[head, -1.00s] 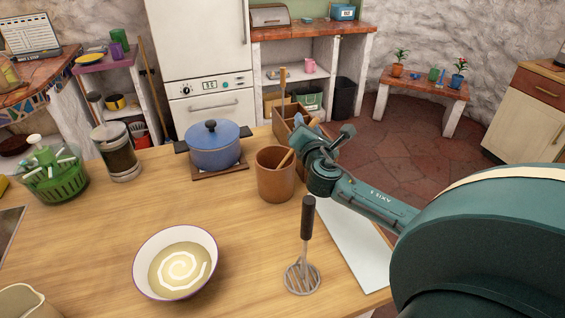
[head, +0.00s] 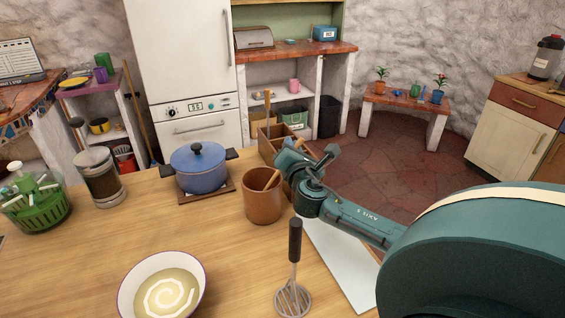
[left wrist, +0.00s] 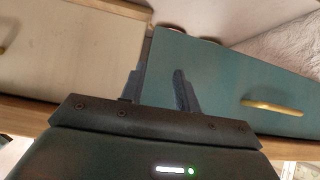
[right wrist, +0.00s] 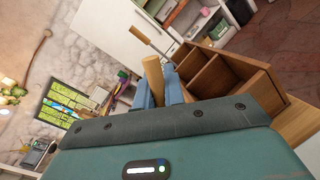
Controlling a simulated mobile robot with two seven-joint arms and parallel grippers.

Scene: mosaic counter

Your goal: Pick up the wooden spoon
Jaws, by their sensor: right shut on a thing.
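The wooden spoon (head: 272,180) leans to the right in a brown cup (head: 263,204) on the counter; its lower part is hidden inside the cup. My right gripper (head: 288,163) is at the spoon's upper end, just right of and above the cup's rim. In the right wrist view the spoon's pale wooden handle (right wrist: 153,74) stands between the two blue fingers, which are shut on it. My left gripper (left wrist: 157,88) is open and empty in the left wrist view, facing a teal drawer front. It is not in the head view.
A wooden caddy (head: 271,145) stands just behind my right gripper. A blue pot (head: 200,170) is left of the cup. A whisk (head: 294,250) stands in front, near a white board (head: 345,265). A soup bowl (head: 160,290) is at the front left.

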